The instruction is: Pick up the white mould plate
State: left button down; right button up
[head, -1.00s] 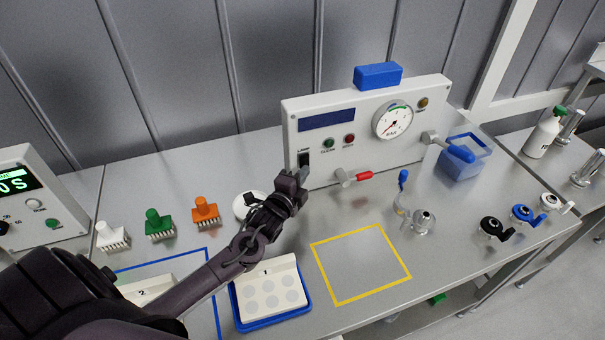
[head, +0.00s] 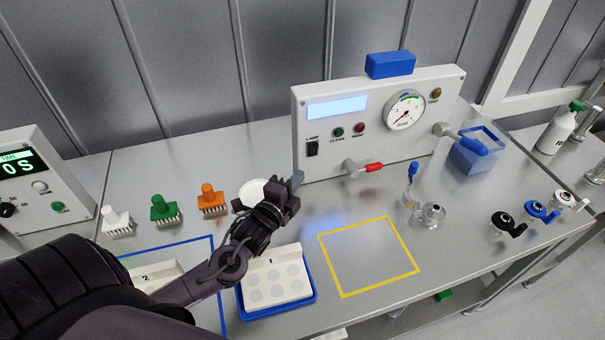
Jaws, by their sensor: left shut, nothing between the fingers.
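A white mould plate marked 1 (head: 277,287), with several round hollows, lies in a shallow blue tray (head: 313,293) in front of my left gripper. A second white plate marked 2 (head: 153,273) lies at the left and is partly hidden by my left arm. My left gripper (head: 295,181) is shut and empty, raised beside the lamp switch (head: 312,149) of the white panel box. It is apart from both plates. My right gripper is not in view.
The panel box (head: 385,120) has a lit display (head: 337,107) and a red-tipped lever (head: 373,167). White, green and orange stamps (head: 211,200) stand at left. A white round dish (head: 250,190) is partly behind my gripper. The yellow square (head: 369,256) is empty.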

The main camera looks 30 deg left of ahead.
aim_at(279, 277)
jog(key=k+l, duration=1.15)
jog(key=k, duration=0.15)
